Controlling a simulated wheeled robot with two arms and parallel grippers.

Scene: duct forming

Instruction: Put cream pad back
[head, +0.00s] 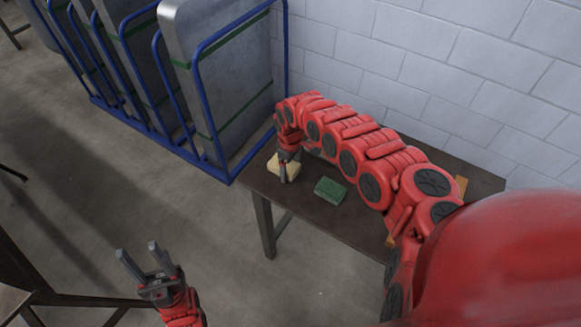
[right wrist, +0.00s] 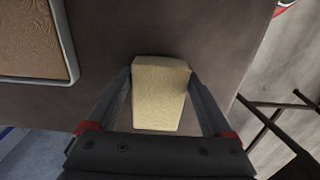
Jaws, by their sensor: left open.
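The cream pad (head: 274,168) is a pale block near the left end of the dark table. It also shows in the right wrist view (right wrist: 160,95), between my right gripper's fingers. My right gripper (head: 287,170) points down at it and hides part of it in the head view. In the right wrist view, the fingertips (right wrist: 161,70) lie at or very near the pad's two sides; whether they press on it I cannot tell. My left gripper (head: 139,254) is open and empty, over the floor left of the table.
A green pad (head: 330,190) lies on the dark table (head: 330,222), right of the cream pad. A framed brown panel (right wrist: 30,35) shows in the right wrist view. A blue rack (head: 225,165) with grey sheets stands left of the table; a block wall (head: 400,50) is behind.

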